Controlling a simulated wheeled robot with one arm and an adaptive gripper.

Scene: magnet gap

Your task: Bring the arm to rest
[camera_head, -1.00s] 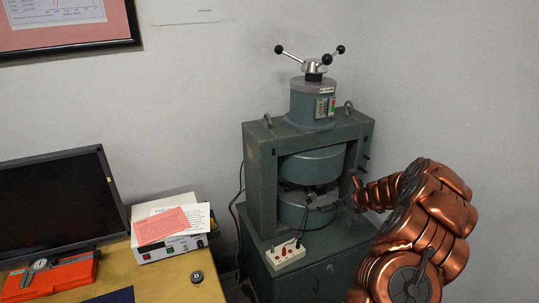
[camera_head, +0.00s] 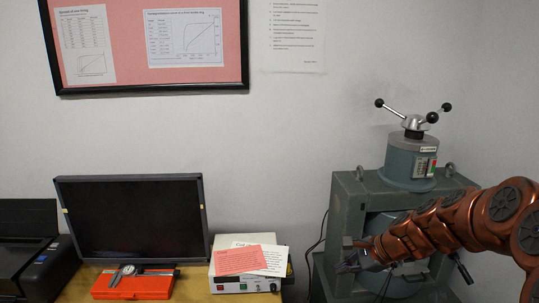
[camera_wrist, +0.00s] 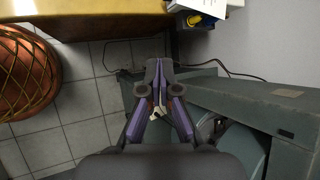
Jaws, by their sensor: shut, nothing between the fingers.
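My copper arm reaches in from the right in the head view, in front of the grey-green electromagnet (camera_head: 347,205). My gripper (camera_head: 343,266) is at the left front of the magnet's frame, outside the gap. In the wrist view my gripper (camera_wrist: 158,64) has its fingertips together and holds nothing. The magnet's frame (camera_wrist: 262,112) lies to the right of the fingers there, with a round pole part partly in sight. The arm hides much of the magnet's gap in the head view.
Tiled floor (camera_wrist: 100,70) shows below. A round ribbed reddish thing (camera_wrist: 30,75) stands at left.

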